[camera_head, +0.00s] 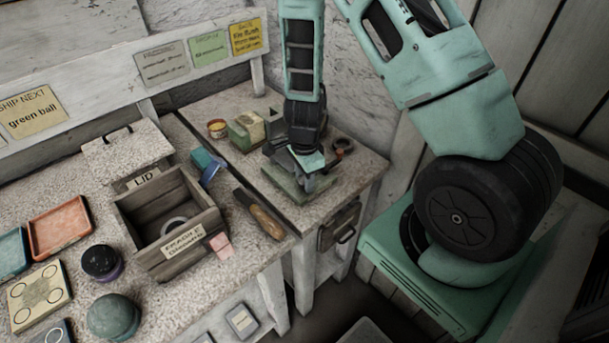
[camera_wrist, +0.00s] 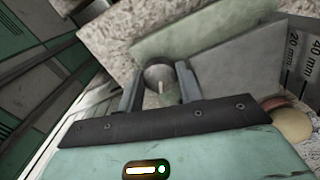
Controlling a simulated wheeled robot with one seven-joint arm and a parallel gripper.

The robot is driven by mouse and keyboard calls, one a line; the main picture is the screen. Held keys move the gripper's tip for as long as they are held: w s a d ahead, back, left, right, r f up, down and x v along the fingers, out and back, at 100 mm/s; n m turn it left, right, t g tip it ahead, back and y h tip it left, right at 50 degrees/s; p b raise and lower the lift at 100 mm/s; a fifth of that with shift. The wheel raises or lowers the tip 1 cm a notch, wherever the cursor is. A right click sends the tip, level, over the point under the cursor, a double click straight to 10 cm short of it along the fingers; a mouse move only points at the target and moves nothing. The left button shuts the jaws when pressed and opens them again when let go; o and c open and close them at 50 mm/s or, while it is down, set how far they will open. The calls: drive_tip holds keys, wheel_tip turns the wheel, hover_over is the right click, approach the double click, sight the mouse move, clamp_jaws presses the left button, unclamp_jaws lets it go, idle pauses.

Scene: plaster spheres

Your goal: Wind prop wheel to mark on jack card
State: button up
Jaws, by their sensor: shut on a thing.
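My gripper (camera_head: 307,178) points down over a pale green prop (camera_head: 292,188) at the back right of the bench. In the wrist view its two fingers (camera_wrist: 160,90) are closed on a small round grey wheel (camera_wrist: 159,72), one finger on each side. A pale upright mark or slot shows on the wheel between them. A pale green plate (camera_wrist: 195,32) lies just beyond the wheel. A grey card edge with "20 mm" and "40 mm" marks (camera_wrist: 293,50) stands at the right; a pointer against these marks cannot be made out.
A wooden crate (camera_head: 135,222) with a ring inside stands left, beside a lid (camera_head: 128,150). A wood-handled tool (camera_head: 260,215) lies near the front edge. A dark ring (camera_head: 343,145) lies right of my gripper.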

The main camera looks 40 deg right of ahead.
drive_tip(key=m+p, duration=0.1)
drive_tip(key=m, duration=0.4)
drive_tip(key=shift+d+m, duration=0.1)
drive_tip(key=shift+m, duration=0.2)
drive_tip(key=m+p, duration=0.1)
drive_tip(key=m, duration=0.5)
drive_tip(key=shift+p, duration=0.35)
drive_tip(key=m, duration=0.6)
drive_tip(key=shift+d, duration=0.1)
drive_tip(key=m+b, duration=0.1)
drive_tip(key=m, duration=0.4)
drive_tip(key=shift+f+m, duration=0.1)
drive_tip(key=shift+m, duration=0.3)
drive_tip(key=m+b, duration=0.1)
drive_tip(key=m, duration=0.5)
drive_tip(key=shift+b, duration=0.35)
drive_tip(key=m+b, duration=0.1)
drive_tip(key=m, duration=0.4)
drive_tip(key=shift+m, duration=0.4)
drive_tip(key=m+b, duration=0.2)
drive_tip(key=m, duration=0.9)
drive_tip(key=shift+b, duration=0.4)
drive_tip(key=shift+m, duration=0.4)
